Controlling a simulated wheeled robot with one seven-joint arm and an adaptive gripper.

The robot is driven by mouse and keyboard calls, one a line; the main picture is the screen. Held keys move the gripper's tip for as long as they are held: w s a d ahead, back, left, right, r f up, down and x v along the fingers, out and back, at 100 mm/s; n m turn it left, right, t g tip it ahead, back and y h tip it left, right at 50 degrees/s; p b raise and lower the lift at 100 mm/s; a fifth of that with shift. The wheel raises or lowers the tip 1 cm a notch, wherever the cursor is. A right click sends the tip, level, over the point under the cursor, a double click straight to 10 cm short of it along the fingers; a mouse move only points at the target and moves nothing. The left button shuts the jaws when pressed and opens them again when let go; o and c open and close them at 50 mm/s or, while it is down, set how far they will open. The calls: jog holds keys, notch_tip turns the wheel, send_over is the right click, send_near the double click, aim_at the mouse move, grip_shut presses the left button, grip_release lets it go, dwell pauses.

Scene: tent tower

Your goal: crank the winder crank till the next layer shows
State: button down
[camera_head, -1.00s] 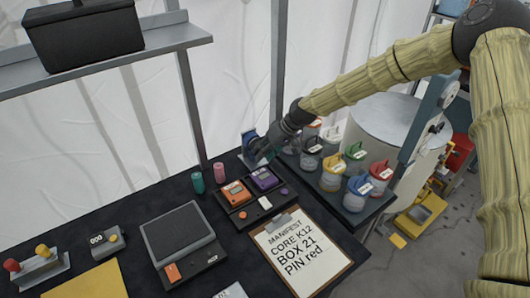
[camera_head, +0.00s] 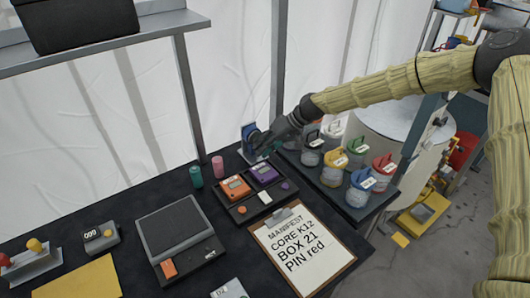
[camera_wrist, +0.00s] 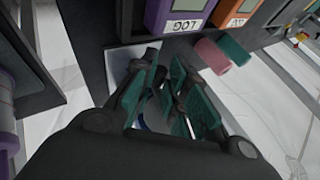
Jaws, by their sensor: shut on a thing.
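The winder (camera_head: 247,131), a small upright grey unit with a blue round part, stands at the back edge of the black table, left of the jars. My gripper (camera_head: 262,148) reaches down to its front from the upper right. In the wrist view the teal-padded fingers (camera_wrist: 168,97) are closed in around something small, which I take to be the crank; they hide most of it. A blue curved part (camera_wrist: 157,121) shows between and below the fingers. A pale plate (camera_wrist: 122,68) lies behind them. I cannot read which layer shows.
An orange and a purple box (camera_head: 264,173) sit in a dark tray in front of the winder. Teal (camera_head: 196,177) and pink (camera_head: 217,167) cylinders stand left of it. Several lidded jars (camera_head: 333,165) stand close on the right, under my arm. A manifest clipboard (camera_head: 339,262) lies in front.

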jog(key=shift+a+f+g+y+b, duration=0.2)
jog(key=shift+g+y+b, duration=0.2)
jog(key=shift+y+b, duration=0.8)
jog(key=shift+r+m+b, duration=0.2)
jog(key=shift+m+b, duration=0.1)
jog(key=shift+b, duration=0.35)
jog(key=c, duration=1.4)
grip_release()
